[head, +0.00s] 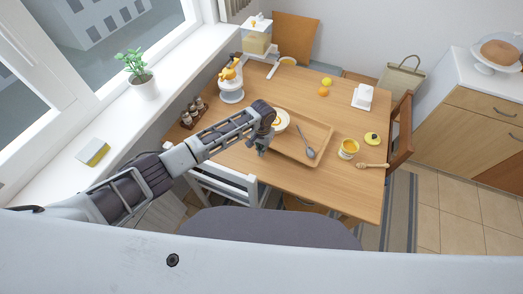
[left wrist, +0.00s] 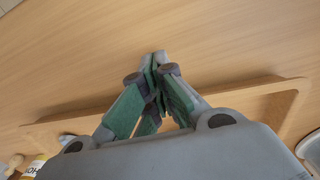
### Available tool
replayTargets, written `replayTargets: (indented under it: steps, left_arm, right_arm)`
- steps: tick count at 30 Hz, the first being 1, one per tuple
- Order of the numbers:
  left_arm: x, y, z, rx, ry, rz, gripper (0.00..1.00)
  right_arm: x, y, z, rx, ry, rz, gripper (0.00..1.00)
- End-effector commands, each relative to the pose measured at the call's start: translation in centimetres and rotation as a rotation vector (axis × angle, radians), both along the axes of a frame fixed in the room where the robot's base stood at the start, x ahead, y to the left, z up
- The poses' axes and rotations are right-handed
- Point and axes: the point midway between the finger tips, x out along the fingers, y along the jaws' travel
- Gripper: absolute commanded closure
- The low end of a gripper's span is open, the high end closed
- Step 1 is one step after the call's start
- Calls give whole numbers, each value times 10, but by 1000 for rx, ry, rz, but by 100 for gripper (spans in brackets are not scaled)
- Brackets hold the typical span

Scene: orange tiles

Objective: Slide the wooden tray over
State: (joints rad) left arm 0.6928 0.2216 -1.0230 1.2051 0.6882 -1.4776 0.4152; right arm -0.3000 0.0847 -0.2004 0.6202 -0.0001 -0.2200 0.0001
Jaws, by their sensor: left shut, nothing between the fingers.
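The wooden tray (head: 322,131) lies on the wooden table, with a bowl (head: 282,120) and a spoon (head: 310,152) on it. My left gripper (head: 262,152) is at the tray's near left side, shut with nothing between its fingers. In the left wrist view, the shut fingertips (left wrist: 160,58) are over bare table just beyond the tray's edge, and the tray rim (left wrist: 285,86) runs behind the fingers. I cannot tell whether the fingers touch the tray. My gripper and forearm hide part of the tray's left side. My right gripper is not in view.
A honey jar (head: 348,148), a wooden dipper (head: 372,165) and a yellow lid (head: 372,139) are right of the tray. A juicer (head: 231,85) and a rack of small jars (head: 193,113) stand left. A white chair (head: 222,178) is at the near edge.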

Motion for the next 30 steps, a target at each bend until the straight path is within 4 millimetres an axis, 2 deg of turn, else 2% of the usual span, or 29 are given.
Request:
replayTargets:
  steps: [14, 30]
  left_arm:
    - [25, -10, -1, -2, -2, -1, 100]
    - [26, -10, 0, -1, 0, -1, 100]
  right_arm:
    - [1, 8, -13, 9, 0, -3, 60]
    - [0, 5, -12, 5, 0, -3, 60]
